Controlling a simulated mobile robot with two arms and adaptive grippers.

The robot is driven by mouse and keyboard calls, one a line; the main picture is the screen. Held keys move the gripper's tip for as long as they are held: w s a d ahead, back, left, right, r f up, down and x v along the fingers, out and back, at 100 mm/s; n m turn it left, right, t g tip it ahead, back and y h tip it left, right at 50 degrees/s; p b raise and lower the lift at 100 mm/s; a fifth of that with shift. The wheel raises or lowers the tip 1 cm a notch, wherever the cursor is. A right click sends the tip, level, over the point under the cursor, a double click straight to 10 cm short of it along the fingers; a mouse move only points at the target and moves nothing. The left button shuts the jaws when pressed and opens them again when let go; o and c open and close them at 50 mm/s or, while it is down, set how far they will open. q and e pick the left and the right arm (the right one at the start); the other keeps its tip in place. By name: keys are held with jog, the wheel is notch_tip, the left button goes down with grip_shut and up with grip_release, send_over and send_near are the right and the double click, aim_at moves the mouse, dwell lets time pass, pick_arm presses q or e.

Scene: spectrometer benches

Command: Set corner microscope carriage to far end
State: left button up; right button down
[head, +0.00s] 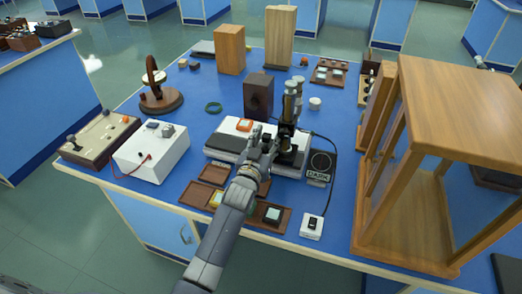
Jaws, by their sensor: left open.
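The microscope (291,105) stands upright, dark with a metallic tube, on the right part of a white and black instrument base (224,143) near the middle of the blue bench. My left gripper (263,133) comes in from the front and is open just left of the microscope's lower part. Whether a finger touches the carriage cannot be told. The gripper and wrist hide part of the base's front and the lower microscope area, so the carriage itself is not clearly seen. My right gripper is not in view.
A wooden-framed case (470,110) stands at the right. A white box (150,150) and a panel with knobs (100,135) are at the left. Small brown trays (212,174) lie in front. A dark wooden block (258,95) stands behind the base. A black disc labelled DARK (320,163) is right.

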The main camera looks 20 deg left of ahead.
pick_arm(q)
jog(key=s, duration=1.1)
jog(key=shift+a, duration=0.25)
jog(key=shift+s, duration=0.1)
